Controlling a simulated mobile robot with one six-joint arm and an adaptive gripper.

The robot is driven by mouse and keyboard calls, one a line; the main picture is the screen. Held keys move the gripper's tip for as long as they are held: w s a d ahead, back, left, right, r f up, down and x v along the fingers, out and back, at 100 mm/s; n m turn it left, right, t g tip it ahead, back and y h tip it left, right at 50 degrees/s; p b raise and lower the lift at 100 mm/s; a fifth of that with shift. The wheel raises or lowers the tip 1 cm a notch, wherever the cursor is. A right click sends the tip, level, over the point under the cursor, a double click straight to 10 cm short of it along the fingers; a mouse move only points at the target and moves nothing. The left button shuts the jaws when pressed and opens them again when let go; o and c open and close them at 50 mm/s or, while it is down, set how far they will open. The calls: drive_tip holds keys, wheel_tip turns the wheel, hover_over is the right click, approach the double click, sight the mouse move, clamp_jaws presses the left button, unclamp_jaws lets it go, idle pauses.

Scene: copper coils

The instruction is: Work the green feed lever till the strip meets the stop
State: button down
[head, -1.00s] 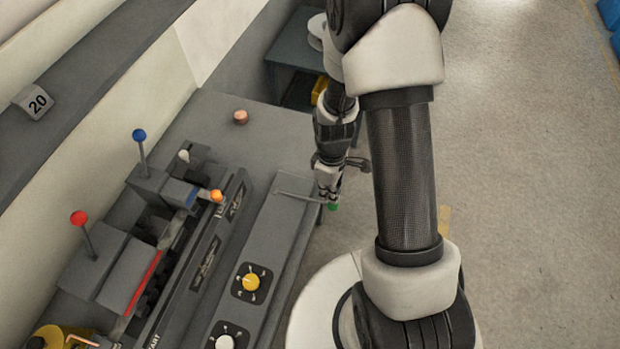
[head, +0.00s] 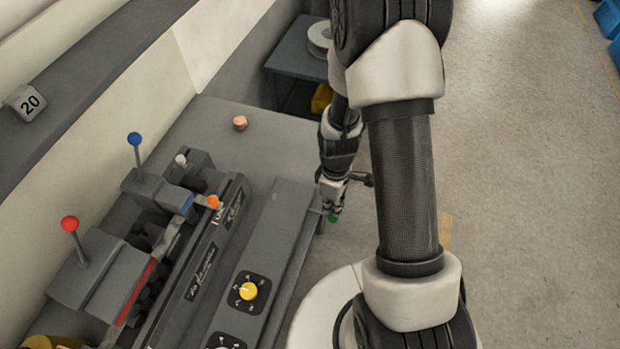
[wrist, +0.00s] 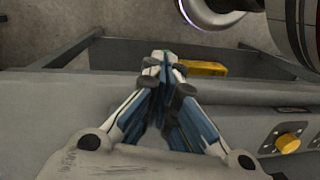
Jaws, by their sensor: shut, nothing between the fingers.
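The green knob of the feed lever (head: 333,218) shows at the bench's right edge in the head view. My gripper (head: 332,208) points down right at this knob, its fingers shut and empty. I cannot tell whether the fingertips touch the knob. A pale strip (head: 170,236) shows partly in the machine at left. The stop cannot be told apart, so any gap between strip and stop is unclear.
The machine carries a blue knob (head: 134,139), a red knob (head: 69,224) and an orange knob (head: 213,201). A yellow dial (head: 248,291) sits on the front panel. A copper piece (head: 240,122) lies on the bench (head: 205,120). Open floor lies to the right.

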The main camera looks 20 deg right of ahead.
drive_tip(key=d+r+p, duration=0.3)
drive_tip(key=r+p, duration=0.1)
drive_tip(key=r, duration=0.8)
drive_tip(key=shift+s+d+r+p, duration=0.3)
drive_tip(key=shift+d, duration=0.1)
idle(0.3)
drive_tip(key=s+a+r+m+t+b, duration=0.2)
drive_tip(key=a+r+m+t+b, duration=0.15)
drive_tip(key=r, duration=0.75)
drive_tip(key=s+a+r+m+t+b, duration=0.2)
drive_tip(key=s+a+r+m+b, duration=0.2)
drive_tip(key=s, duration=0.5)
wheel_tip(320, 180, up, 2)
drive_tip(key=shift+s+r+m+t+b, duration=0.2)
drive_tip(key=shift+m+t+b, duration=0.15)
drive_tip(key=shift+m+b, duration=0.45)
drive_tip(key=shift+w+a, duration=0.1)
